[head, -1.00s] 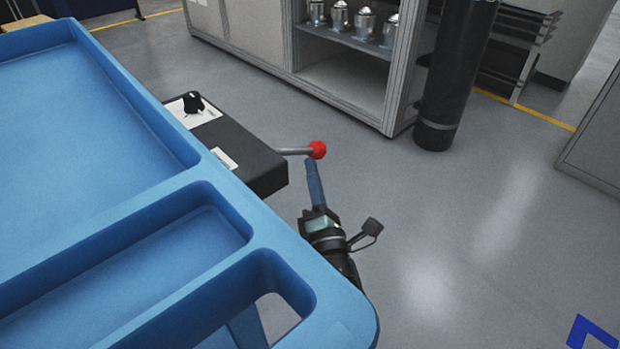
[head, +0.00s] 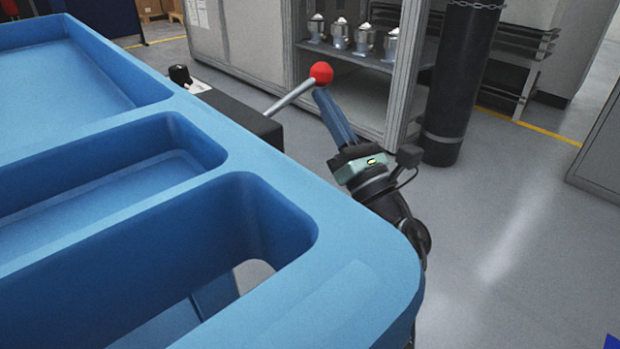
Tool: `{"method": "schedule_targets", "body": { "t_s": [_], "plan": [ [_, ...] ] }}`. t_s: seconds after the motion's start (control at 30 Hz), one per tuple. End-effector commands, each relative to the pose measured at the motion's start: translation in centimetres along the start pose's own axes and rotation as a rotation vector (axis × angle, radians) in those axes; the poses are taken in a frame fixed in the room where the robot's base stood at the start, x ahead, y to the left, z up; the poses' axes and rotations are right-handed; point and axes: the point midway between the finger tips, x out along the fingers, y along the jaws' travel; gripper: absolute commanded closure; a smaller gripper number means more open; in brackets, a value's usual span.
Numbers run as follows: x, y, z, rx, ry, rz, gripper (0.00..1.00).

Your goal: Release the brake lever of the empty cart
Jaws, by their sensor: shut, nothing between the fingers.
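The brake lever (head: 291,97) is a grey metal rod with a red ball knob (head: 321,72). It comes out of a dark box (head: 232,117) beyond the edge of the blue cart (head: 345,237) and slants up to the right. The cart's top trays that show are empty. My gripper (head: 318,94) is shut, with its blue fingers together and nothing between them. The fingertips are just below the red knob, touching it or very close; I cannot tell which.
A black cylinder (head: 459,90) stands on the floor beside an open cabinet (head: 405,75) with several metal housings (head: 364,40) on its shelf. A grey cabinet (head: 600,140) is at the right. The floor (head: 510,220) between is clear.

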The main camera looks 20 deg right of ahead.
Motion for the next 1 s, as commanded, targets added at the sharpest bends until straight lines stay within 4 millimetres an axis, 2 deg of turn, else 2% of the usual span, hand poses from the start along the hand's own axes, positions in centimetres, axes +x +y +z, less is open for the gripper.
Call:
{"method": "schedule_targets", "body": {
  "t_s": [0.37,1.0],
  "plan": [
    [1.0,0.7,1.5,-0.133,-0.003,0.095,1.00],
    [1.3,1.0,1.8,-0.153,-0.004,0.113,1.00]
  ]
}}
